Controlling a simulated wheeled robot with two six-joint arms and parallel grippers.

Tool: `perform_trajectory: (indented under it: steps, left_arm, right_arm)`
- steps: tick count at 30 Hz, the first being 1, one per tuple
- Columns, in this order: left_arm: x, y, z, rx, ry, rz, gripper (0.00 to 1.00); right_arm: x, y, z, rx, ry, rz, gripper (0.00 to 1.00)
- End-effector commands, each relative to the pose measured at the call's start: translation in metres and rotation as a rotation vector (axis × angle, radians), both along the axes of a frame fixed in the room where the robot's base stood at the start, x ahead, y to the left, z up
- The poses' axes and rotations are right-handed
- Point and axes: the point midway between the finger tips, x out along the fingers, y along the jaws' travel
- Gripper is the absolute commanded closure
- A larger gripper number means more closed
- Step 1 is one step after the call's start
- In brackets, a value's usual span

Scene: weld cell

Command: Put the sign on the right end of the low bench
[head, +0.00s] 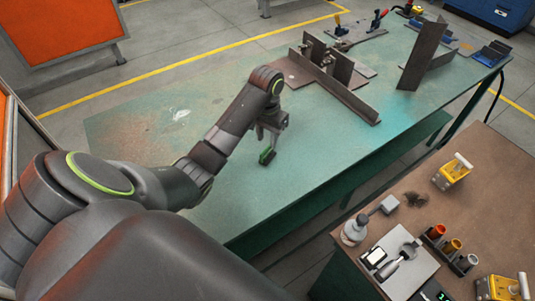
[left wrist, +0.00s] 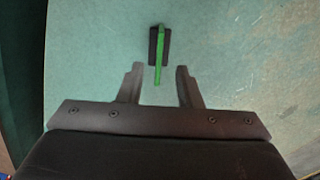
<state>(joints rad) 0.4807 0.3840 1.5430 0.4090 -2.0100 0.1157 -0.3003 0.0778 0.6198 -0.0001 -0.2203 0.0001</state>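A small green sign with a black base (head: 267,156) stands on the green-topped bench (head: 228,202), just below my left gripper (head: 270,143). In the left wrist view the sign (left wrist: 159,58) shows as a thin green upright on a dark rectangular foot. My left gripper (left wrist: 160,70) is open there. The near end of the green upright reaches between its two fingers, with a gap on each side. I cannot tell how high the fingertips are above the bench top. My right gripper is not in view.
Welded steel plates (head: 352,98) and a tall angled plate (head: 422,55) stand toward the bench's far end. A brown-topped bench (head: 495,190) at right carries a bottle (head: 355,230), yellow blocks and tools. The green top left of my arm is mostly clear.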

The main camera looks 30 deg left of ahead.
Motion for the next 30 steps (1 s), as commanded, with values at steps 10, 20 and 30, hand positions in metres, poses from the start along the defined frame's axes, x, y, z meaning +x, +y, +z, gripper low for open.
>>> perform_trajectory:
  steps: [10,20,30]
  left_arm:
    - [0.001,-0.002,-0.042,-0.002,0.004,0.000,0.68]
    - [0.001,-0.001,-0.053,0.001,0.000,-0.001,0.68]
    - [0.001,-0.001,-0.052,0.001,0.000,-0.001,1.00]
  right_arm:
    - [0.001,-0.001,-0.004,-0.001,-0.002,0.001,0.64]
    - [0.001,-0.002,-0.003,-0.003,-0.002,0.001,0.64]
    - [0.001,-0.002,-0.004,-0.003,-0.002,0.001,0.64]
